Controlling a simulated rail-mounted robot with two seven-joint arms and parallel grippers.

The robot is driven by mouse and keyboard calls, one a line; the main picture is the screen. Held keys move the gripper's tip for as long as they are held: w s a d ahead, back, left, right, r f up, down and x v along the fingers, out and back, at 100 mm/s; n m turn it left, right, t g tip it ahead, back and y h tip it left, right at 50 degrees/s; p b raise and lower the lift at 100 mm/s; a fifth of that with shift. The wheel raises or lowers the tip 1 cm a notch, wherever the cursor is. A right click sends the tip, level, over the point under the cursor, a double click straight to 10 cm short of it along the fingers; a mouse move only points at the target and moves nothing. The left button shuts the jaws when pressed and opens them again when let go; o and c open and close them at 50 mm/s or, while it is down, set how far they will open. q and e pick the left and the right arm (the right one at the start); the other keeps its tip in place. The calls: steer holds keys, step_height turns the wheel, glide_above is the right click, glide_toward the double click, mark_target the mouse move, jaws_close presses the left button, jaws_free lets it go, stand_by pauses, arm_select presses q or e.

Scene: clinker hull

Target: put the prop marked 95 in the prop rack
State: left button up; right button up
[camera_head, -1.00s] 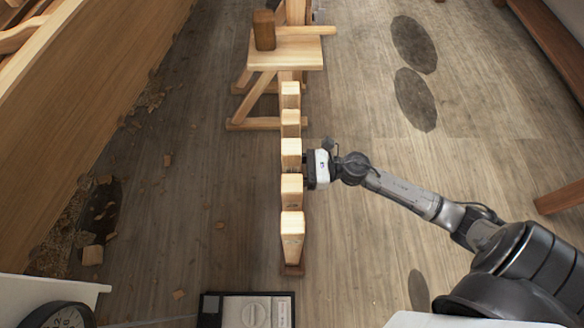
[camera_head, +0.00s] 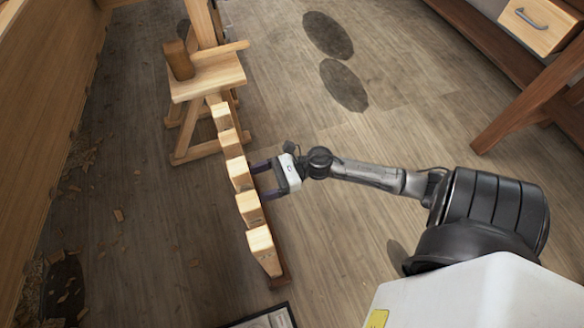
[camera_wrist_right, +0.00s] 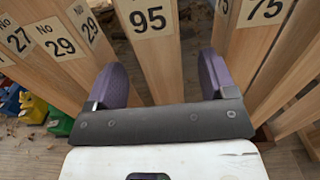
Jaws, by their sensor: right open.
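The prop marked 95 (camera_wrist_right: 153,45) is a pale wooden upright, seen close in the right wrist view with its label facing me. In the head view my right gripper (camera_head: 265,181) is at the right side of a row of several wooden props (camera_head: 261,245). They stand along a dark wooden base (camera_head: 281,280), which looks like the prop rack. My left gripper is not in view.
A wooden trestle (camera_head: 212,78) with a brown block (camera_head: 178,60) on it stands behind the row. A workbench with a drawer (camera_head: 535,22) is at the upper right. Coloured bins (camera_wrist_right: 32,108) show low in the wrist view.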

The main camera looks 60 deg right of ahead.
steer(key=p+v, duration=0.2)
steer(key=v, duration=0.7)
steer(key=shift+d, duration=0.1)
stand_by(0.5)
